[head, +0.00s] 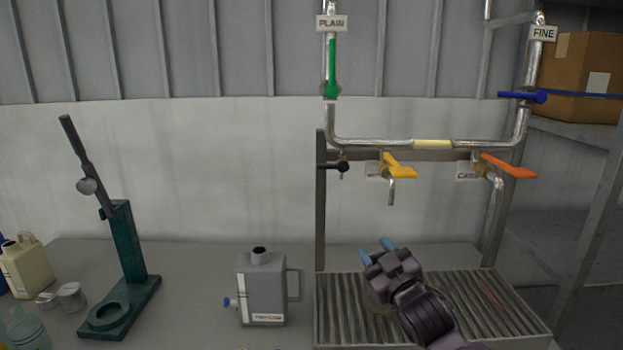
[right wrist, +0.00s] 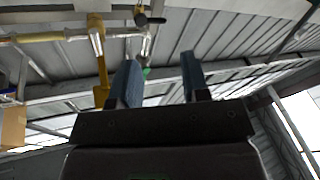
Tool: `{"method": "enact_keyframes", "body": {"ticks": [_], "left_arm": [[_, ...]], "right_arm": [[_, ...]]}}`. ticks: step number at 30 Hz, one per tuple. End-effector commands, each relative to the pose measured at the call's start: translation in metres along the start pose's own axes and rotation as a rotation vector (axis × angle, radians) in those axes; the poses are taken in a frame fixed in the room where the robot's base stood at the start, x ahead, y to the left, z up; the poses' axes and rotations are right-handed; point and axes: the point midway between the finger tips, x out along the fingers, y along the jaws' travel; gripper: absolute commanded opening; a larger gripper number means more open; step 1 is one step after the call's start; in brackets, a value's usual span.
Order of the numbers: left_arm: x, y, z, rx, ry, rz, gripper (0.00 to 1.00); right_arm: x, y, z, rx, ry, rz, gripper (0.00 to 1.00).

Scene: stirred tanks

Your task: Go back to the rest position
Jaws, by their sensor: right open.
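My right gripper (head: 377,252) is over the slatted drain tray (head: 460,300) in the head view, below the yellow-handled tap (head: 398,168). Its two blue fingers are apart with nothing between them. In the right wrist view the open fingers (right wrist: 158,82) point up toward the pipes and the ceiling. A yellow handle (right wrist: 101,70) shows there to the left of the fingers. My left gripper is not in view.
A grey jug (head: 262,285) stands left of the tray, and a green lever press (head: 125,270) stands farther left. The orange-handled tap (head: 508,166) is to the right. Pipes with green (head: 332,70) and blue (head: 522,96) valve handles run above. Bench between press and jug is clear.

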Motion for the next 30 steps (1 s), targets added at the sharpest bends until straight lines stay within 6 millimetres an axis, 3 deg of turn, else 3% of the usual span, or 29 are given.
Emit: {"method": "enact_keyframes", "body": {"ticks": [1,6,14,21,27,30], "left_arm": [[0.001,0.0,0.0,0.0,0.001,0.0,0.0],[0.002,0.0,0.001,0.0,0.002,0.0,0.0],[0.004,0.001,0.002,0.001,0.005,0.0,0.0],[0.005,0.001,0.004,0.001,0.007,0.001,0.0],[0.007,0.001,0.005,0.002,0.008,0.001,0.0],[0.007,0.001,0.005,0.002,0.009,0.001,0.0]], "right_arm": [[-0.019,-0.003,0.022,0.038,-0.045,0.008,0.42],[-0.078,-0.011,0.079,0.14,-0.172,0.038,0.42],[-0.179,-0.026,0.154,0.256,-0.356,0.099,0.42],[-0.289,-0.051,0.218,0.327,-0.565,0.153,0.42],[-0.367,-0.077,0.25,0.369,-0.714,0.17,0.42],[-0.391,-0.085,0.256,0.378,-0.757,0.172,0.42]]}}
